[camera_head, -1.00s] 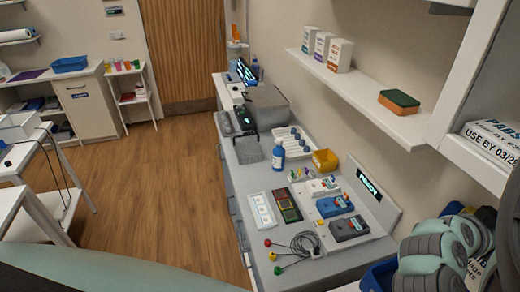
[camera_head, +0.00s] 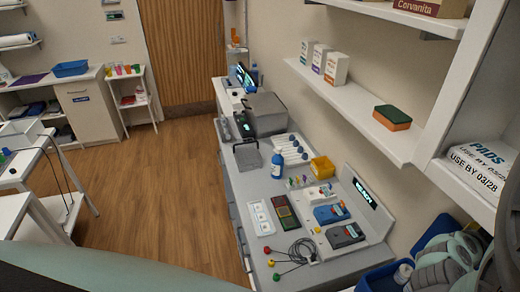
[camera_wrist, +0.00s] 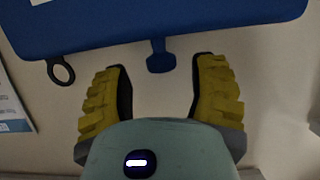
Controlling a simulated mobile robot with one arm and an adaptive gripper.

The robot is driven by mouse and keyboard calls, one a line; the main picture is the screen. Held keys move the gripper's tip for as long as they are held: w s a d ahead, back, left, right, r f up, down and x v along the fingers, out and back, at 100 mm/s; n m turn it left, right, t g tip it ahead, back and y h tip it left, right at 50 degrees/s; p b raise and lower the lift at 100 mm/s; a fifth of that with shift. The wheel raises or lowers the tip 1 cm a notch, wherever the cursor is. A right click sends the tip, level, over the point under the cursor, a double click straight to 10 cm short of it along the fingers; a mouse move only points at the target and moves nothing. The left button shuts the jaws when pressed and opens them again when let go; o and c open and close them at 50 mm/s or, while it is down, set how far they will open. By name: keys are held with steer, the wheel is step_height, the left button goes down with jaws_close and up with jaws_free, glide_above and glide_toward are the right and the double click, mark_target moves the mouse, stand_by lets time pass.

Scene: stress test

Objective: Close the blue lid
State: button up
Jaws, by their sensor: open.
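The blue lid (camera_wrist: 150,22) fills the top of the wrist view as a flat panel, with a small blue tab (camera_wrist: 160,60) on its lower edge. In the head view, part of the blue lid (camera_head: 432,233) shows raised at the lower right, partly hidden by my arm. A blue bin (camera_head: 374,280) stands below it, cut off by the frame edge. My gripper (camera_wrist: 158,72) is open and empty, its yellow-padded fingers pointing towards the lid. The tab appears between the two fingertips; I cannot tell how far away it is.
A wall shelf (camera_head: 350,103) holding boxes and a sponge (camera_head: 393,117) is above the counter. The counter (camera_head: 235,185) carries devices and cables.

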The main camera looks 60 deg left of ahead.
steer(key=shift+w+d+f+p, duration=0.15)
steer(key=shift+w+p, duration=0.15)
steer(key=shift+w, duration=0.55)
steer(key=shift+w+f, duration=0.2)
steer(key=shift+f, duration=0.05)
jaws_close()
